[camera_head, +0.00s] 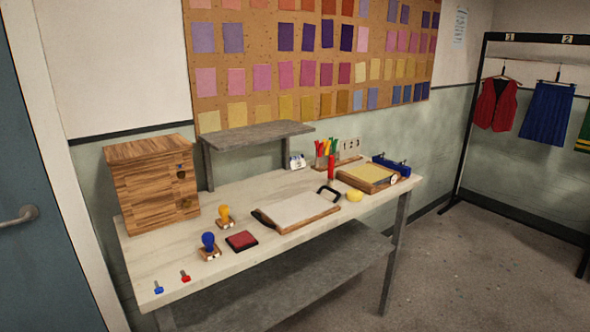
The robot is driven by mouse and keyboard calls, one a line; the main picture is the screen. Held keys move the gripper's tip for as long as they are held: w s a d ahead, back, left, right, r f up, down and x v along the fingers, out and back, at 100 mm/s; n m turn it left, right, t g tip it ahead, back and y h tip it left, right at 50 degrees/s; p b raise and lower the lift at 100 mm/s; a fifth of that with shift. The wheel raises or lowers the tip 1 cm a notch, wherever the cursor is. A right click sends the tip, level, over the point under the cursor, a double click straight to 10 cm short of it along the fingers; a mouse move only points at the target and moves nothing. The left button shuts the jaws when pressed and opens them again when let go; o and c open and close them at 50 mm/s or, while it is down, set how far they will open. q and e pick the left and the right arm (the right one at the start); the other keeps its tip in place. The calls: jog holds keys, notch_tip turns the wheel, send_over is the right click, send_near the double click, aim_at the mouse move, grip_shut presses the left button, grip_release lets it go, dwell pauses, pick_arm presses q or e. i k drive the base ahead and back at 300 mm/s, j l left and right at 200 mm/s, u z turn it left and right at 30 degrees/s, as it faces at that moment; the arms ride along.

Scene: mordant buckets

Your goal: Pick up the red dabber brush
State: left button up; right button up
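No thing here is clearly the dabber brush, and several red things could be it. A small red piece with a grey stem (185,278) lies at the table's front left, beside a similar blue piece (158,288). An upright red stick-like thing (331,168) stands near the back right, in front of a holder with red, yellow and green handles (326,149). The lower ends of these handles are hidden in the holder. Neither of my grippers is in view.
The pale table (166,256) also bears a wooden cabinet (152,185), a blue-knobbed stamp (208,243), a yellow-knobbed stamp (225,215), a red ink pad (241,241), a framed board (298,209) and a yellow tray (371,173). A clothes rack stands right; floor between is clear.

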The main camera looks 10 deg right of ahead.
aim_at(331, 164)
jog(key=i+l+u, duration=0.25)
jog(key=l, duration=0.5)
jog(key=i+l+u, duration=0.1)
jog(key=l+u, duration=0.15)
jog(key=l, duration=0.45)
jog(key=l+u, duration=0.25)
jog(key=l, duration=0.55)
jog(key=i, duration=0.05)
